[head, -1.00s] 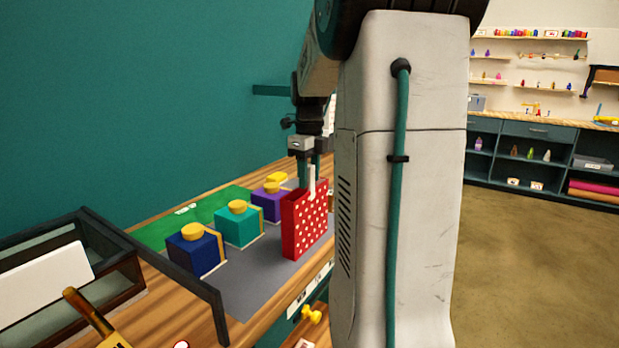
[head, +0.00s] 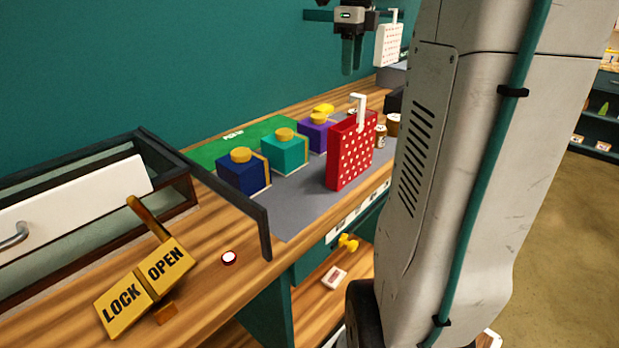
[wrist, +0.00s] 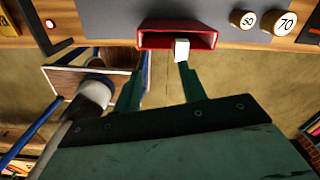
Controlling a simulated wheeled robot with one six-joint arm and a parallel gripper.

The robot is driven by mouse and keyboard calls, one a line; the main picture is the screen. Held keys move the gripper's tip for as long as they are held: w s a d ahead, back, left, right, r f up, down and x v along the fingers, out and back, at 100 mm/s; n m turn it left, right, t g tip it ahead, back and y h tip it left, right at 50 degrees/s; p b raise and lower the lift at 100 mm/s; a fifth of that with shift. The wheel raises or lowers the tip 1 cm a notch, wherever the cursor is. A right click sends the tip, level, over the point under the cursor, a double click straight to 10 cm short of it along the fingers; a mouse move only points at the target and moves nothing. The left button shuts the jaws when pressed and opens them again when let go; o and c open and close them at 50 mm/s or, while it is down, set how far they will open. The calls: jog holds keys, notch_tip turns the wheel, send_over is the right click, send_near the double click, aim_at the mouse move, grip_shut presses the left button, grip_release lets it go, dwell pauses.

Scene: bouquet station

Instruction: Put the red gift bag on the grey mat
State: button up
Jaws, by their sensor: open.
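The red gift bag (head: 352,155) with white dots stands upright on the grey mat (head: 290,210), near the mat's front edge. Its white handle (head: 359,110) sticks up from the top. My gripper (head: 352,70) is open and empty, above and behind the bag in the head view and apart from it. In the wrist view the bag's open mouth (wrist: 165,40) and white handle (wrist: 182,50) lie just beyond my open fingers (wrist: 160,72). The bag's underside is hidden.
Navy (head: 243,177), teal (head: 285,153) and purple (head: 317,136) boxes with yellow tops stand behind the bag. A dark-framed case (head: 265,225) and a LOCK/OPEN sign (head: 147,285) are at left. Round weights (wrist: 285,23) stand beside the bag. A white bag (head: 389,45) is farther back.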

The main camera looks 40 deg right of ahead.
jog(key=s+a+f+n, duration=0.2)
jog(key=s+a+n, duration=0.1)
jog(key=a+n, duration=0.6)
jog(key=s+a+f+n, duration=0.2)
jog(key=a+n, duration=0.5)
jog(key=a, duration=0.3)
jog(key=s+a+f+n+t, duration=0.1)
jog(key=s+a+f+n, duration=0.9)
jog(key=n, duration=0.6)
jog(key=shift+s+a+f, duration=0.15)
jog(key=shift+s+a, duration=0.2)
jog(key=shift+a, duration=0.2)
jog(key=shift+c, duration=0.5)
jog(key=shift+d, duration=0.1)
